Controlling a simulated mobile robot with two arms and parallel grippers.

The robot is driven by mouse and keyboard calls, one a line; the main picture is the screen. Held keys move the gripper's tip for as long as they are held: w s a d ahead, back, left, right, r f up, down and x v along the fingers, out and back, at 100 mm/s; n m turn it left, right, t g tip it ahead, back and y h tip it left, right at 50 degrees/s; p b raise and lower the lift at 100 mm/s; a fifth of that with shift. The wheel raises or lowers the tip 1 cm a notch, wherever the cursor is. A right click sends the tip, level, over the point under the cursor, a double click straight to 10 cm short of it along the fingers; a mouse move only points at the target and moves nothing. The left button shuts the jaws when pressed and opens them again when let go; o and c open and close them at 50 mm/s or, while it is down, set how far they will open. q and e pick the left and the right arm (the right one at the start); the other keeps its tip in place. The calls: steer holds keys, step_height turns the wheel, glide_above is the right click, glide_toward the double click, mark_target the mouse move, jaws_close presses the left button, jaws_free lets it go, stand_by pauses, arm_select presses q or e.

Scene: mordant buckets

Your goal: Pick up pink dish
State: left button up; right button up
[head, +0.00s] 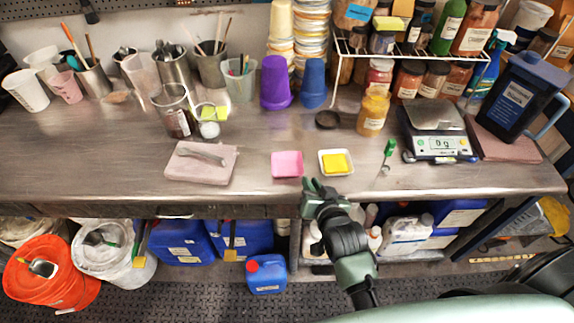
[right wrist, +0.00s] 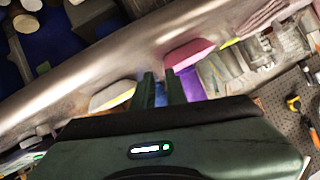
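The pink dish (head: 287,164) is a small, square, shallow dish on the metal bench near its front edge. In the right wrist view the pink dish (right wrist: 188,54) shows just beyond my fingers, a little to the right. My right gripper (head: 317,184) is at the bench's front edge, to the right of and nearer than the dish, apart from it. In the right wrist view its two fingers (right wrist: 161,88) stand apart with nothing between them, so it is open. My left gripper is not in view.
A white dish (head: 323,170) with a yellow block (head: 337,163) stands right of the pink dish. A folded pink cloth (head: 192,174) lies to the left. Bare bench surrounds the pink dish.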

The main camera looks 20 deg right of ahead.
mark_target(287, 166)
steer(key=w, duration=0.1)
steer(key=w+t, duration=0.1)
steer(key=w, duration=0.1)
steer(key=shift+r+m, duration=0.4)
steer(key=shift+w+f, duration=0.25)
steer(key=shift+w, duration=0.35)
steer(key=x, duration=0.1)
steer(key=p+x, duration=0.2)
steer(key=x, duration=0.1)
steer(key=shift+d+r, duration=0.15)
steer(key=shift+d, duration=0.15)
steer(key=shift+w+f, duration=0.35)
steer(key=shift+w, duration=0.25)
steer(key=shift+c, duration=0.2)
steer(key=shift+s, duration=0.1)
jaws_close()
steer(key=shift+r, duration=0.2)
